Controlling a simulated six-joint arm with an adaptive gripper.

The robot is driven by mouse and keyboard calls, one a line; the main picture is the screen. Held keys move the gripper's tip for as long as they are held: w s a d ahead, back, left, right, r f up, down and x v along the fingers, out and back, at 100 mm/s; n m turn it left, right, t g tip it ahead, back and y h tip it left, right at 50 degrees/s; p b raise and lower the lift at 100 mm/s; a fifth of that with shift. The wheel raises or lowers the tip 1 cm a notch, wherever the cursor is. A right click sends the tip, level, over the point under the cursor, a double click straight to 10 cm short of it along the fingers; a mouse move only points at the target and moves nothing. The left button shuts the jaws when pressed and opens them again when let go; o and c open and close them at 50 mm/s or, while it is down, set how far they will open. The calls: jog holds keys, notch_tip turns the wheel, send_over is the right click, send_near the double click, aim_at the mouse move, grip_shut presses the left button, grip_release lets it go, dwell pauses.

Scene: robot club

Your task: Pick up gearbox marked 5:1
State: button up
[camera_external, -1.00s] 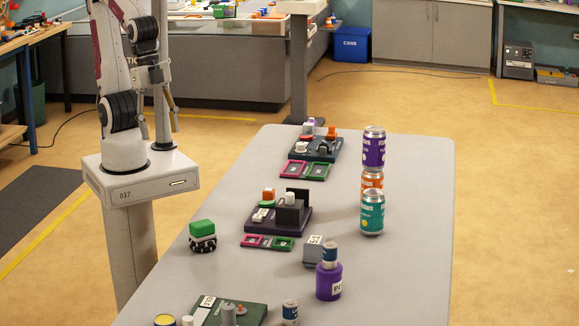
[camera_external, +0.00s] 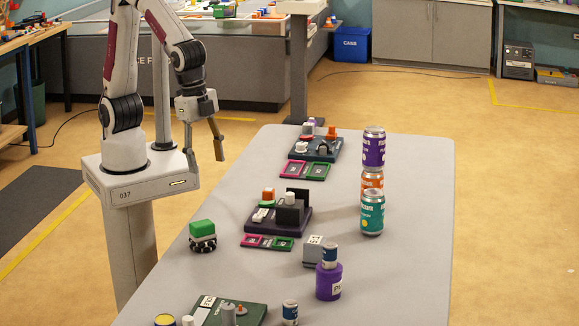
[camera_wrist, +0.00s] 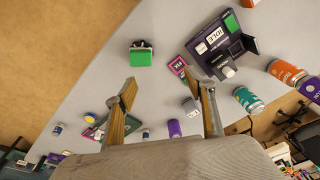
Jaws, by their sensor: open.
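A grey block with a white label (camera_external: 314,250) stands on the table right of the middle. It also shows in the wrist view (camera_wrist: 190,106), beside my right-hand finger. A purple cylinder with a white label (camera_external: 329,284) stands just in front of it and also shows in the wrist view (camera_wrist: 174,129). I cannot read 5:1 on either, so I cannot tell which is the gearbox. My gripper (camera_external: 206,158) is open and empty, high beyond the table's left edge, apart from everything. Its two fingers spread wide in the wrist view (camera_wrist: 168,93).
Cans, including a teal one (camera_external: 372,213), stand at the right. A dark module (camera_external: 278,219) and a green block (camera_external: 202,229) are left of the grey block. The front right of the table (camera_external: 400,280) is clear.

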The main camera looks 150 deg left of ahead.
jog(key=w+a+f+n+y, duration=0.1)
jog(key=w+a+f+n, duration=0.1)
jog(key=w+a+f, duration=0.5)
jog(key=w+a+f+n, duration=0.1)
jog(key=w+a+f, duration=0.35)
jog(key=w, duration=0.45)
jog(key=n+t+y, duration=0.1)
jog(key=n+t, duration=0.1)
jog(key=n, duration=0.1)
send_near(315, 240)
notch_tip(315, 240, down, 2)
jog(key=shift+a+f, duration=0.1)
jog(key=shift+f, duration=0.15)
jog(key=shift+x, duration=1.3)
jog(key=shift+f, duration=0.15)
jog(key=shift+w+a+x, duration=0.1)
jog(key=shift+a+x, duration=0.05)
jog(key=shift+x, duration=1.1)
jog(key=shift+w+a+x, duration=0.15)
jog(key=shift+x, duration=1.05)
jog(key=c, duration=1.4)
